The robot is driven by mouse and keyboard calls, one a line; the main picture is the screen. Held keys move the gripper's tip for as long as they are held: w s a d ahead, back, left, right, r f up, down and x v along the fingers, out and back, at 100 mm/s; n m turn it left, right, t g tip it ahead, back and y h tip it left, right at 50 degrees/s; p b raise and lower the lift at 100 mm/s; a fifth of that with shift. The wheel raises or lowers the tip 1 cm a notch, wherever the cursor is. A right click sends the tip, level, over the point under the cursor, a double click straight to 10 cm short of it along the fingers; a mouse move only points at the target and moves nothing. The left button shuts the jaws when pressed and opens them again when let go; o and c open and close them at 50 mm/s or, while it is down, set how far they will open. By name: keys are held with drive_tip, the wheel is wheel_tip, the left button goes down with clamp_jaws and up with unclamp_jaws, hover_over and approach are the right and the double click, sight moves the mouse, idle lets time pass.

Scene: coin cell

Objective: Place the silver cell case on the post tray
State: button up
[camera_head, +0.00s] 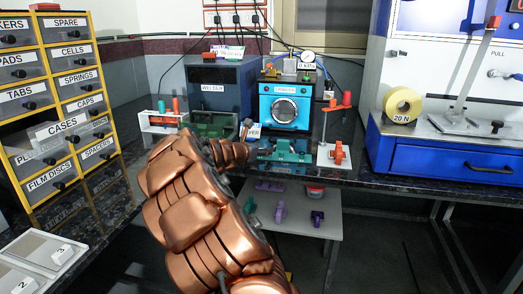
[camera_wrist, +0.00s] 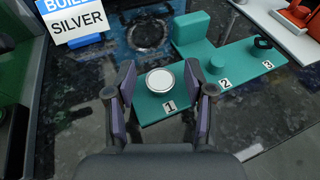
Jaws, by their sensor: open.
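In the wrist view a round silver cell case (camera_wrist: 160,81) with a pale top lies flat at the position marked 1 of the teal post tray (camera_wrist: 245,68). Whether a post is under it is hidden. My gripper (camera_wrist: 158,84) is open, with one finger on each side of the case and small gaps showing. Position 2 has a short teal post (camera_wrist: 216,64); position 3 has a black ring-like piece (camera_wrist: 263,43). In the head view my gripper (camera_head: 252,152) is at the left end of the teal tray (camera_head: 287,153), and the case is not clearly visible.
A sign reading SILVER (camera_wrist: 72,20) stands behind the tray. A blue-fronted machine (camera_head: 285,106) stands behind it too. A white stand with red parts (camera_head: 334,154) is to the right. A drawer cabinet (camera_head: 60,100) stands left.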

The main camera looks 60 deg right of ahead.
drive_tip(key=p+v, duration=0.2)
drive_tip(key=v, duration=0.9)
drive_tip(key=shift+a, duration=0.2)
drive_tip(key=shift+r, duration=0.1)
drive_tip(key=s+a+f+m+g+y, duration=0.1)
drive_tip(key=s+a+f+m+y, duration=0.3)
drive_tip(key=s+a, duration=0.4)
drive_tip(key=s+a+f+m+g+y, duration=0.1)
drive_tip(key=s+a+f+m+y, duration=0.3)
drive_tip(key=a, duration=1.8)
drive_tip(key=s+a+f+m+g+y, duration=0.1)
drive_tip(key=s+a+f+m+y, duration=0.3)
drive_tip(key=s+a+m, duration=0.6)
drive_tip(key=s+a+y, duration=0.2)
drive_tip(key=s+a, duration=0.1)
drive_tip(key=a, duration=0.2)
drive_tip(key=shift+s+a+f+g+y, duration=0.25)
drive_tip(key=shift+s+a+g+y, duration=0.05)
drive_tip(key=shift+s+g, duration=0.1)
drive_tip(key=shift+w, duration=0.1)
wheel_tip(320, 180, up, 28)
drive_tip(key=t+p, duration=0.1)
drive_tip(key=p, duration=2.5)
drive_tip(key=shift+f, duration=0.2)
